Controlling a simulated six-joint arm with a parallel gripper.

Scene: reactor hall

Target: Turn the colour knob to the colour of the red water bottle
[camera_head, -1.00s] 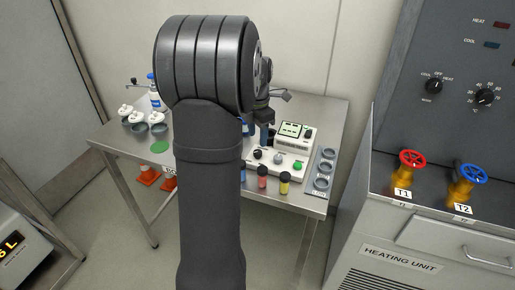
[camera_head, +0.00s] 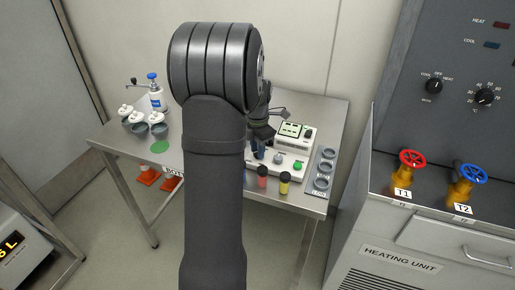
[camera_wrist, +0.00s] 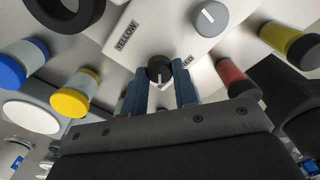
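The colour knob (camera_wrist: 160,69) is black with a pale pointer line, on a white panel. In the wrist view my gripper (camera_wrist: 159,80) has its two blue fingers apart, one on each side of the knob; whether they touch it I cannot tell. A "YELLOW" label (camera_wrist: 127,35) is left of the knob; another label on its right is partly hidden. The red water bottle (camera_wrist: 233,75) with a dark cap lies right of the fingers in the wrist view; in the head view a red bottle (camera_head: 262,182) stands in front of the panel. My gripper (camera_head: 259,146) is over the panel's left end.
A grey knob (camera_wrist: 210,18) and a green button (camera_head: 298,165) share the panel. A yellow bottle (camera_head: 284,187) stands beside the red one. A cup rack (camera_head: 325,168) is at right. In the wrist view, blue-capped (camera_wrist: 22,63) and yellow-capped (camera_wrist: 75,95) bottles are at left.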

